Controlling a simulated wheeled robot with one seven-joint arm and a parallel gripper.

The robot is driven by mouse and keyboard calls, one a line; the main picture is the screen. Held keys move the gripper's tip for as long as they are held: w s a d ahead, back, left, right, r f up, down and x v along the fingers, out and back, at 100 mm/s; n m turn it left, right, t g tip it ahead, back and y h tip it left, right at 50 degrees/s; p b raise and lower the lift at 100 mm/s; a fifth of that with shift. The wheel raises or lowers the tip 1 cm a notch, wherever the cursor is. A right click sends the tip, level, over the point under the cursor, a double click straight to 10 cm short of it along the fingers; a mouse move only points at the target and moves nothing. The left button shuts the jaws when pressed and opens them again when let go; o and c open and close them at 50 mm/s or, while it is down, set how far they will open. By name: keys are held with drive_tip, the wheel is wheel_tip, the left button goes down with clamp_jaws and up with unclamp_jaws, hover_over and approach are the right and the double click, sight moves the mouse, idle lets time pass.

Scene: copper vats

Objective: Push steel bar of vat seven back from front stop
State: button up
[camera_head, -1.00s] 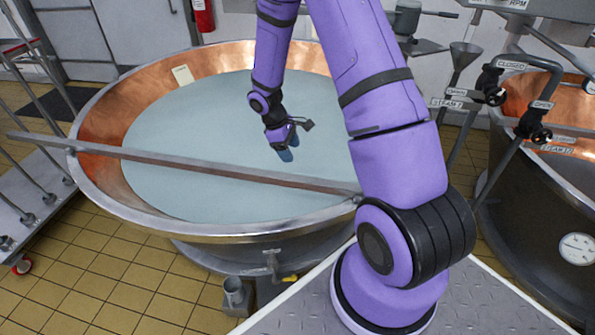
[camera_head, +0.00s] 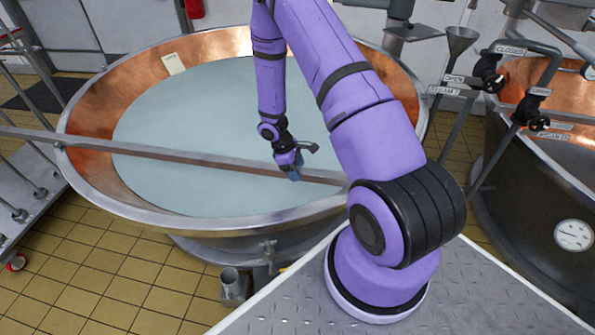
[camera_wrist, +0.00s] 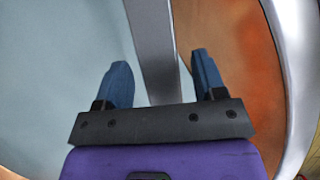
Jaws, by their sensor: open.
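The steel bar (camera_head: 190,162) lies across the near part of the copper vat (camera_head: 88,120), over pale liquid (camera_head: 200,110). Its left end runs past the rim to the picture edge; its right end meets the rim near my arm. My gripper (camera_head: 293,175) is at the bar, right of its middle. In the wrist view my open gripper (camera_wrist: 160,68) has one blue finger on each side of the bar (camera_wrist: 152,35), with visible gaps on both sides. Whether the fingers reach below the bar's top is unclear. I cannot make out a front stop.
A second vat with a gauge (camera_head: 573,235) stands at the right, with labelled valve handles (camera_head: 490,75) above it. A metal rack (camera_head: 35,190) stands at the left. A pale card (camera_head: 173,63) is on the vat's inner far wall. The rim (camera_wrist: 298,70) curves near the gripper.

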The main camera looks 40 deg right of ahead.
drive_tip(key=shift+s+d+f, duration=0.15)
drive_tip(key=shift+s+f, duration=0.05)
drive_tip(key=shift+f, duration=0.45)
